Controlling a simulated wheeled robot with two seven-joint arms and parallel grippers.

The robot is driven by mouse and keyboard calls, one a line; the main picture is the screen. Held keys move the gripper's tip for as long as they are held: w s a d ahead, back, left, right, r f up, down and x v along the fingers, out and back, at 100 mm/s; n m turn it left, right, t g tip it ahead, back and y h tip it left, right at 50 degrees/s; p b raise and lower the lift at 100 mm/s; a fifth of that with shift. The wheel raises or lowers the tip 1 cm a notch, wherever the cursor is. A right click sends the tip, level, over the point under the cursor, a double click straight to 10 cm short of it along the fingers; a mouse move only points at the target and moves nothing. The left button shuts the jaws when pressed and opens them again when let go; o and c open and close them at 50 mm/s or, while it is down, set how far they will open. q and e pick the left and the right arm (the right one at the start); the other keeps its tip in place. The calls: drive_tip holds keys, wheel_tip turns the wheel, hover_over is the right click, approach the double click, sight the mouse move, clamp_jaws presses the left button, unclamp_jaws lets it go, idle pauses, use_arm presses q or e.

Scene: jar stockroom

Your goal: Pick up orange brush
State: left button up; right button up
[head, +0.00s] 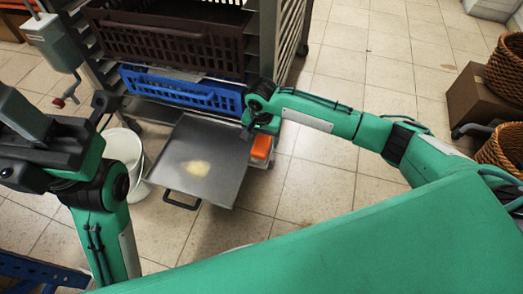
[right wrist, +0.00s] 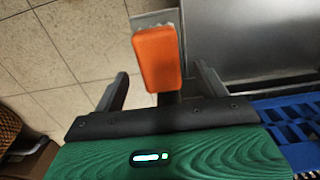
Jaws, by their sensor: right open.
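The orange brush (right wrist: 157,60) has a block-shaped orange top and lies on or against a small pale grey plate in the right wrist view. A dark stem at its lower end reaches between my fingers. In the head view, the brush (head: 261,147) shows just beside the right edge of a grey metal tray. My right gripper (right wrist: 162,84) is open, with one finger on each side of the brush's lower end and gaps on both sides. In the head view, the right gripper (head: 259,125) is right above the brush and partly hides it.
The grey tray (head: 228,160) with a pale patch sticks out from a metal rack holding a blue crate (head: 180,90) and a brown crate (head: 165,48). A white bucket (head: 124,150) stands left. Baskets and a cardboard box (head: 485,100) stand right. The tiled floor between is clear.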

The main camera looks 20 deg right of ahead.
sight(262, 143)
drive_tip(key=shift+d+f+b, duration=0.1)
drive_tip(key=shift+f+b, duration=2.1)
drive_tip(key=shift+f, duration=0.5)
drive_tip(key=c, duration=1.1)
